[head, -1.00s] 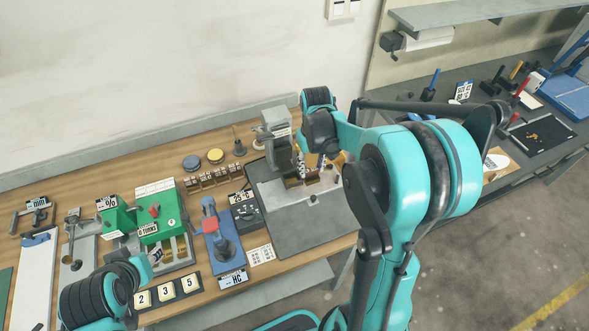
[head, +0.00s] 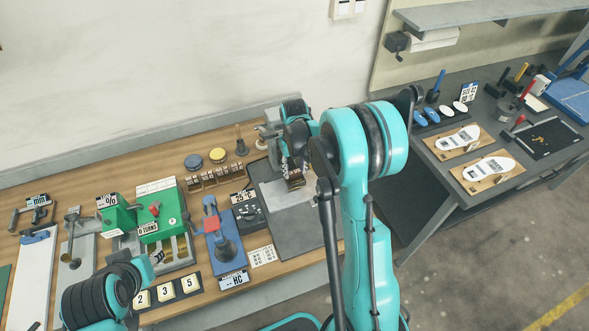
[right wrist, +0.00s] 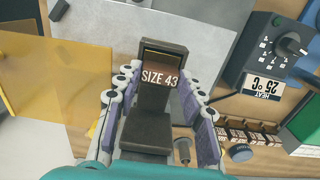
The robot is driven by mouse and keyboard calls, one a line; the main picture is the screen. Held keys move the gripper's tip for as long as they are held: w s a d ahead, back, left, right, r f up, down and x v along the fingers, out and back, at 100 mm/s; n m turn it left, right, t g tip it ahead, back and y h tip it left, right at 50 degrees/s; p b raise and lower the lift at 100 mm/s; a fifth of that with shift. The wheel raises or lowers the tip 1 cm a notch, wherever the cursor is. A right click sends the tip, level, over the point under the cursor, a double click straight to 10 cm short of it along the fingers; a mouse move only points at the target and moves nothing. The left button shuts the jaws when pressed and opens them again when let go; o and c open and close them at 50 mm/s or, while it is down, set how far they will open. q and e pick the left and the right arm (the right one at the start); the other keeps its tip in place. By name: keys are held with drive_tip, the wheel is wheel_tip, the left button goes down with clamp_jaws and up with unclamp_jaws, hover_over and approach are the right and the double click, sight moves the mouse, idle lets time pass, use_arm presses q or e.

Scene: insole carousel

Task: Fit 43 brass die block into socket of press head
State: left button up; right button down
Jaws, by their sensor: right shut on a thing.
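My right gripper (right wrist: 158,105) is shut on a dark block (right wrist: 152,128) marked SIZE 43. Its pads lie along both sides of the block, and a thin brass-coloured strip shows near the block's far end. In the head view my right gripper (head: 292,160) is at the grey press (head: 270,130), over the metal plate; the dark block (head: 295,182) shows just below it. My arm hides part of the press, and I cannot make out the socket. My left arm is at the lower left; its fingers are not clear.
A heater box (right wrist: 270,55) and a rack of small blocks (right wrist: 250,132) are close by. A clear yellow panel (right wrist: 45,85) shows at the left in the wrist view. The metal plate (head: 300,228) has bare room in front. Insole boards (head: 487,168) lie on the right bench.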

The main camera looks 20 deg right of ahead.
sight(295, 172)
drive_tip(key=shift+f, duration=0.15)
drive_tip(key=c, duration=1.2)
unclamp_jaws()
drive_tip(key=shift+r, duration=0.55)
wheel_tip(295, 172, up, 11)
drive_tip(key=p, duration=0.2)
drive_tip(key=shift+r, duration=0.15)
drive_tip(key=shift+s, duration=0.1)
